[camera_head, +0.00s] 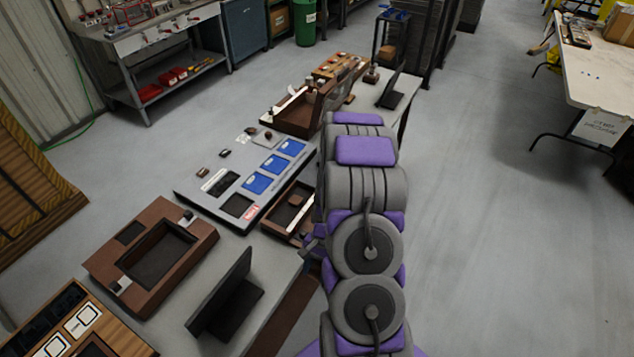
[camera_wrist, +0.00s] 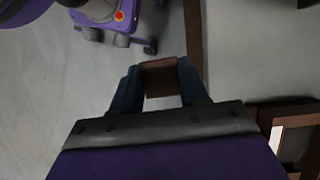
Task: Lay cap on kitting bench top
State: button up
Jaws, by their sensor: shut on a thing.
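My gripper (camera_wrist: 160,88) is shut on a small brown block-like piece, which I take to be the cap (camera_wrist: 161,76). The cap sits between the two dark teal fingers in the wrist view. In the head view my arm hides the cap and the fingertips; a purple part of the wrist shows at the bench's right edge. The kitting bench top (camera_head: 228,238) is a long pale grey surface running from lower left to upper right. I cannot tell the cap's height relative to it.
On the bench are a grey panel (camera_head: 205,187) with blue cards, a brown framed box (camera_head: 195,243), a black stand (camera_head: 228,300) and an open brown tray (camera_head: 278,222) close to my wrist. A brown frame (camera_wrist: 264,118) shows at right in the wrist view. Floor (camera_head: 500,250) right of my arm is clear.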

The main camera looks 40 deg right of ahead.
jog(key=shift+s+a+f+m, duration=0.1)
jog(key=shift+s+m, duration=0.05)
jog(key=shift+m, duration=0.15)
jog(key=shift+w+a+f, duration=0.1)
jog(key=shift+w, duration=0.2)
jog(key=b, duration=0.2)
send_over(277, 260)
jog(key=d, duration=0.1)
jog(key=shift+w+f, duration=0.35)
jog(key=shift+f, duration=0.45)
jog(key=f, duration=0.3)
jog(key=shift+d+f, duration=0.2)
jog(key=shift+f, duration=0.1)
jog(key=shift+r, duration=0.1)
jog(key=o, duration=1)
